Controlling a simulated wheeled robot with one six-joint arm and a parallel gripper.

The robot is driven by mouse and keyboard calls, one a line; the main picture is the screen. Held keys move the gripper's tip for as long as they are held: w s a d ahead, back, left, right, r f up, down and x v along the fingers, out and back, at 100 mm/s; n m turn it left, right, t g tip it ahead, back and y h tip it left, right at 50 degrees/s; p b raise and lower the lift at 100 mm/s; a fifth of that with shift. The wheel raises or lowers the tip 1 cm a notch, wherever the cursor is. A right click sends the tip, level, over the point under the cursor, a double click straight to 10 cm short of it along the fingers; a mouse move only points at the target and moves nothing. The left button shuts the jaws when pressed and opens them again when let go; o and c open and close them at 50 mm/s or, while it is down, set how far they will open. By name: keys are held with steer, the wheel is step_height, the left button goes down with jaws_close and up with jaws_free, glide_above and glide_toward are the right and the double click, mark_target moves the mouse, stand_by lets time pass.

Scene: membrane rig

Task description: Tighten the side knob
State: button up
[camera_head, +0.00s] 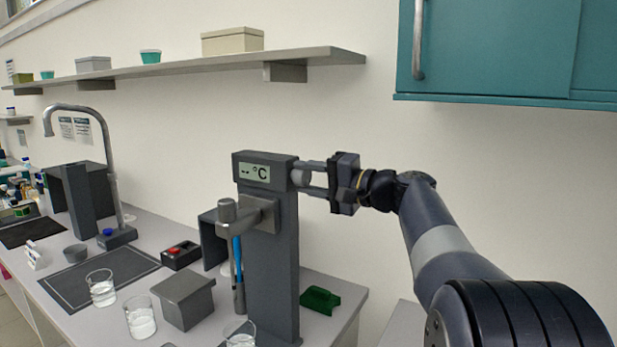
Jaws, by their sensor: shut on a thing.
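The membrane rig is a dark grey upright column (270,245) with a small display (254,173) near its top reading "-- °C". The side knob (301,179) is a light grey round piece on the right side of the column's head. My gripper (304,174) reaches in from the right, level with the display. Its two fingers lie above and below the knob and are shut on it. The fingers partly cover the knob, so its far side is hidden.
A clamp with a blue-marked probe (238,262) hangs on the column's front. Glass beakers (140,318), a grey block (184,298) and a green piece (319,299) stand around the base. A tap (85,125) is left. A shelf (180,63) and teal cabinet (510,50) hang above.

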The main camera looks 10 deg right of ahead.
stand_by(0.3)
steer(key=o, duration=1)
steer(key=shift+s+d, duration=0.1)
steer(key=b+v, duration=0.2)
steer(key=v, duration=0.8)
steer(key=shift+s+d, duration=0.15)
steer(key=shift+s, duration=0.05)
steer(key=shift+w, duration=0.1)
steer(key=p+x, duration=0.2)
steer(key=x, duration=0.8)
steer(key=shift+w+a, duration=0.25)
steer(key=shift+a, duration=0.1)
steer(key=shift+d, duration=0.1)
